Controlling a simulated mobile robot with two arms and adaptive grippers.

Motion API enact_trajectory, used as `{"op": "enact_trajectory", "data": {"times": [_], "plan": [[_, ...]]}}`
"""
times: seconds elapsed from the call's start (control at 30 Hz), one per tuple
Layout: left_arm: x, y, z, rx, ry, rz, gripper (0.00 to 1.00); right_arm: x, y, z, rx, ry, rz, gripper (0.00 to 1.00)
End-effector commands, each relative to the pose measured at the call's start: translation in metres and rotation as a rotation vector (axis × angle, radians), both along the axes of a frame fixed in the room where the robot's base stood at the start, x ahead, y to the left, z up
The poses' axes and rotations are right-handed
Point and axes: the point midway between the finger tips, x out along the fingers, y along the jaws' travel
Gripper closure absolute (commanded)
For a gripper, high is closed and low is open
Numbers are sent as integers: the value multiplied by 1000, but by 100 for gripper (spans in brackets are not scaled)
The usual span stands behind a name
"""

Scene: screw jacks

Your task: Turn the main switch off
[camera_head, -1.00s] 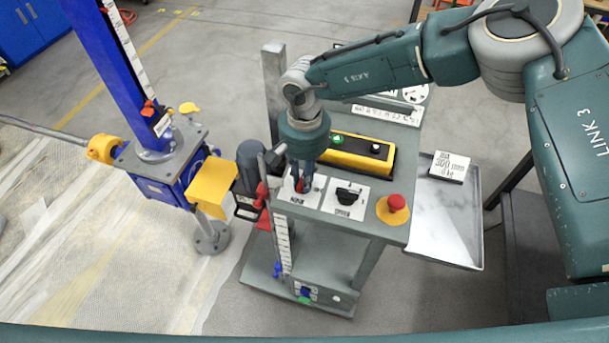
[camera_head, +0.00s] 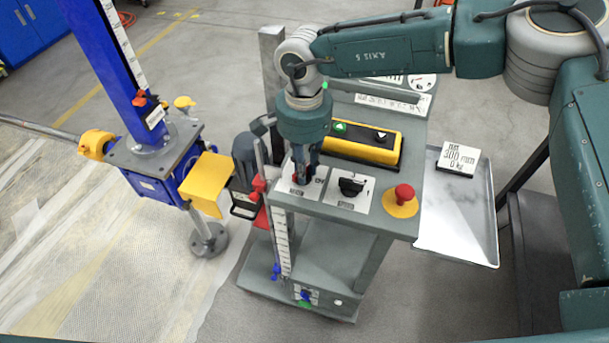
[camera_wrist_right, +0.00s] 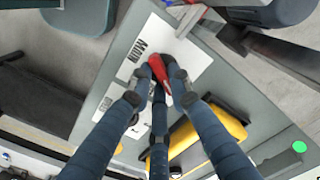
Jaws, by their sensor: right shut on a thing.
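The main switch is a red handle on a white plate (camera_head: 319,173) at the left front of the grey control cart's top. My right gripper (camera_head: 303,178) points down over this plate, with its fingers around the red handle. In the right wrist view the red handle (camera_wrist_right: 158,72) sits between the closed fingers, and the white plate (camera_wrist_right: 150,48) carries dark lettering. The fingers hide part of the handle, so its exact angle is hard to read. My left gripper is not in view.
A black rotary knob (camera_head: 351,186) and a red emergency button (camera_head: 404,193) on yellow sit right of the switch. A yellow button box (camera_head: 361,147) lies behind. A metal tray (camera_head: 458,217) hangs at right. A blue screw jack (camera_head: 150,165) stands at left.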

Motion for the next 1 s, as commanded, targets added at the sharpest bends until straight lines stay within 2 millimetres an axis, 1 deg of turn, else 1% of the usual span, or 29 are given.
{"op": "enact_trajectory", "data": {"times": [0.03, 0.4, 0.7, 1.0], "plan": [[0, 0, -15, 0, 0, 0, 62, 1, 1, -6, 4, -4, -47, 100], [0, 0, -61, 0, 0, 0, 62, 0, 2, -5, 3, -2, -397, 100], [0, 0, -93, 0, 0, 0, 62, -1, 4, -4, 4, -3, -680, 100], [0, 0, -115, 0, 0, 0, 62, 0, 5, -2, 4, -1, -926, 100]]}}
